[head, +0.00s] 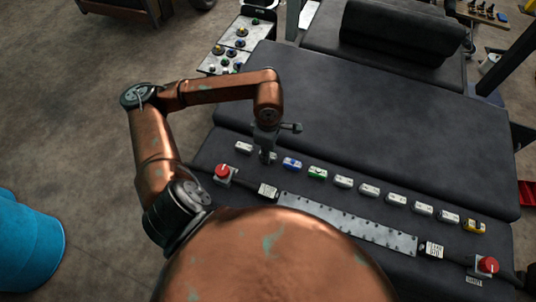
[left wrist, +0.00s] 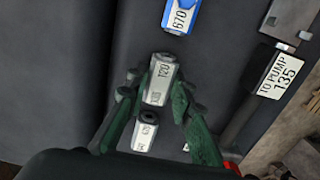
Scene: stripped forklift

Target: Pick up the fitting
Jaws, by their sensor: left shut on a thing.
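My left gripper (head: 265,152) reaches down from above at the left end of a row of small fittings on the dark padded surface. In the left wrist view its green fingers (left wrist: 157,100) stand on either side of a silver fitting (left wrist: 159,80) and are shut on it. The fitting's printed number is hard to read. In the head view the gripper mostly hides this fitting. I cannot tell whether it is clear of the surface. My right gripper is not in view.
Another silver fitting (head: 243,147) lies left of the gripper; a blue fitting (head: 291,163) and a green one (head: 317,173) lie right. Several silver ones and a yellow one (head: 474,226) follow. A perforated metal strip (head: 345,225) and red buttons (head: 222,170) lie in front. The padding behind is clear.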

